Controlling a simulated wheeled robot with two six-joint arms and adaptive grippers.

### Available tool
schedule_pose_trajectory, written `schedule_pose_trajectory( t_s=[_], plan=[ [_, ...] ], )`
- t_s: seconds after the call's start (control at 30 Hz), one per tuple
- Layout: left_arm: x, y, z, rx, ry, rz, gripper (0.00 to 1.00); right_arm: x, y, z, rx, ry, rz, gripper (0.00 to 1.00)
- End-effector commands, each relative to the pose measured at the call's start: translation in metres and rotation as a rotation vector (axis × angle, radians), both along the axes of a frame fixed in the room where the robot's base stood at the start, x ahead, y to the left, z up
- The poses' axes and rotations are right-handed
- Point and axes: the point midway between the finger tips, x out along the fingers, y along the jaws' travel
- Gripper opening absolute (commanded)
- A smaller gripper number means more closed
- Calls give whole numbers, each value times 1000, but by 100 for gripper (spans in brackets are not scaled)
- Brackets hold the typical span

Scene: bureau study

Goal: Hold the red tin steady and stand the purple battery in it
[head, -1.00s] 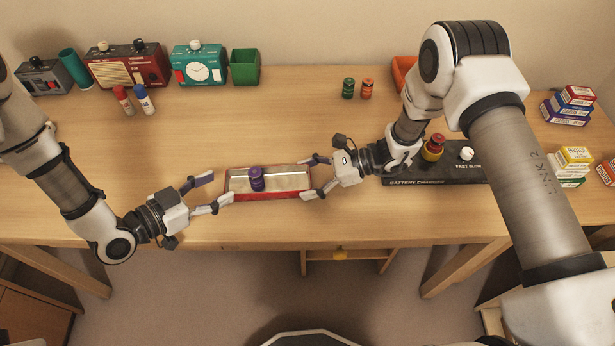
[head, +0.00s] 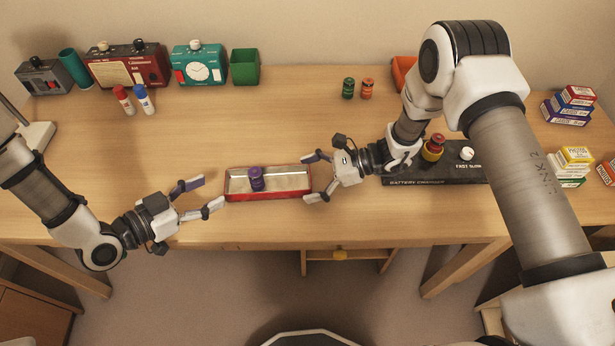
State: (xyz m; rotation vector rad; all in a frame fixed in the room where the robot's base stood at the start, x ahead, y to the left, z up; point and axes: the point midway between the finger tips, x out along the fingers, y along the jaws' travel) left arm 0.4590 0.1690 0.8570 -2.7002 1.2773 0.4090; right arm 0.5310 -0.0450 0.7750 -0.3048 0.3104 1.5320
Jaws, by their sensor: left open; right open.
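The red tin (head: 290,194) is a long, shallow open tray with a pale inside, lying near the front edge of the desk. The purple battery (head: 257,179) stands upright in it, left of the middle. My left gripper (head: 212,194) is open and empty just left of the tin, its fingertips apart from the tin's left end. My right gripper (head: 308,178) is open at the tin's right end, its fingers on either side of that end; whether they touch the tin I cannot tell.
Green (head: 348,88) and orange (head: 367,89) batteries stand further back. The desk's middle is clear.

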Motion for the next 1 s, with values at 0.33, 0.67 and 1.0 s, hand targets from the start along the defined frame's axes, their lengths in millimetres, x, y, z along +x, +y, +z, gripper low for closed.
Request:
schedule_pose_trajectory(
  t_s=[0.33,0.67,1.0],
  plan=[
    [0,0,0,0,0,0,61,1,-45,19,2,-2,-6,100],
    [0,0,0,0,0,0,61,-1,-107,44,1,-1,-3,100],
    [0,0,0,0,0,0,61,-2,-111,46,0,0,1,100]
  ],
)
